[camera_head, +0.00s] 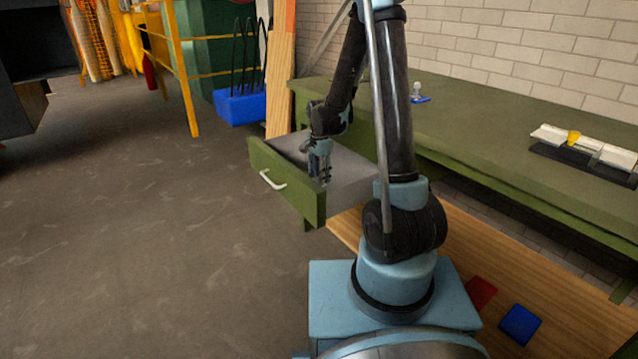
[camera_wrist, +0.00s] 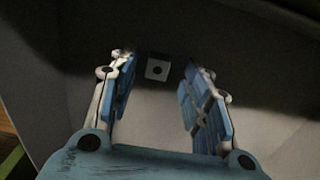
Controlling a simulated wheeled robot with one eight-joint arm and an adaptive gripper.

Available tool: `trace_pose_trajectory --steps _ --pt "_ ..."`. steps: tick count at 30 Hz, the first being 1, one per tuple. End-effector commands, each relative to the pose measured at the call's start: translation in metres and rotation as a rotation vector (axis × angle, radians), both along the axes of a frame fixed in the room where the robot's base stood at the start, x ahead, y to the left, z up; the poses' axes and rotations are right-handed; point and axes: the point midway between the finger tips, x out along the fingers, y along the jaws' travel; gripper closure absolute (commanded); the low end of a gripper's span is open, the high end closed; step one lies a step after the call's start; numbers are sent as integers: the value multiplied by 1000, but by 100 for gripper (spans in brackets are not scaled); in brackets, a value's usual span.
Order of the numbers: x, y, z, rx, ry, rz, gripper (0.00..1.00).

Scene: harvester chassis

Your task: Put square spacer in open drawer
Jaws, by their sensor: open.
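The square spacer (camera_wrist: 157,68) is a small pale block with a dark round hole. In the wrist view it lies on the grey floor of the open drawer (camera_wrist: 270,120), just beyond and between my fingertips. My gripper (camera_wrist: 160,75) is open, with its two blue-padded fingers apart and nothing between them. In the head view the green drawer (camera_head: 285,185) is pulled out from the workbench, and my gripper (camera_head: 322,180) points down into it. The spacer cannot be made out in the head view.
The green workbench (camera_head: 470,125) runs along the brick wall, with a small white and blue item (camera_head: 418,95) and a black and white fixture (camera_head: 585,155) on top. A red block (camera_head: 480,292) and a blue block (camera_head: 520,324) lie on the wooden lower board. The floor at left is clear.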

Motion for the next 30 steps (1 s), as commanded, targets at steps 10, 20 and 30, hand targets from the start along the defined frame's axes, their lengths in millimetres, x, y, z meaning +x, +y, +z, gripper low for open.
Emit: trace_pose_trajectory --steps 10,20,30 --pt "0 -1 49 0 0 -1 56" --pt "0 -1 74 0 0 1 56" --pt "-33 -30 105 5 -21 106 56"
